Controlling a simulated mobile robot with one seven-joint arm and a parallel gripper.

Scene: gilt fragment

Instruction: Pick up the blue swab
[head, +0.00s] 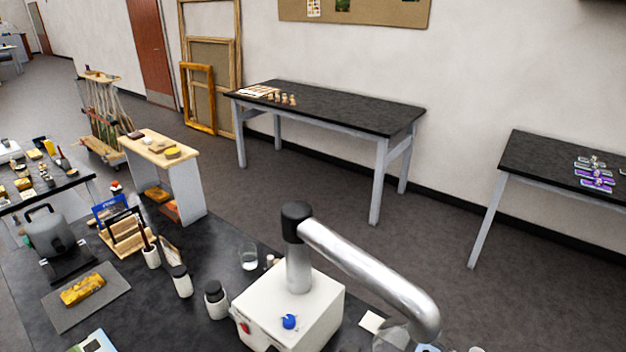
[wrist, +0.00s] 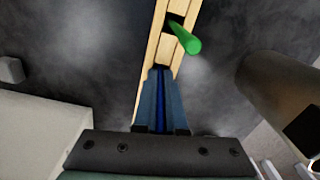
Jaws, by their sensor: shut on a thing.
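In the wrist view my gripper (wrist: 160,78) points up the picture, its two grey-blue fingers close together. A thin dark blue strip, the blue swab (wrist: 160,112), shows between the fingers, and they are shut on it. Most of the swab is hidden by the fingers. The fingertips are over the near end of a narrow light-wood rack (wrist: 151,52). I cannot tell whether the swab is still in the rack. A green stick (wrist: 186,38) leans out of a slot further along the rack. My gripper and the blue swab cannot be made out in the head view.
In the wrist view a pale box (wrist: 35,135) is at left and a dark rounded body (wrist: 285,95) at right. The head view shows a white box (head: 290,305) with a silver pipe (head: 365,262), bottles (head: 215,300) and a glass (head: 248,259) on the dark bench.

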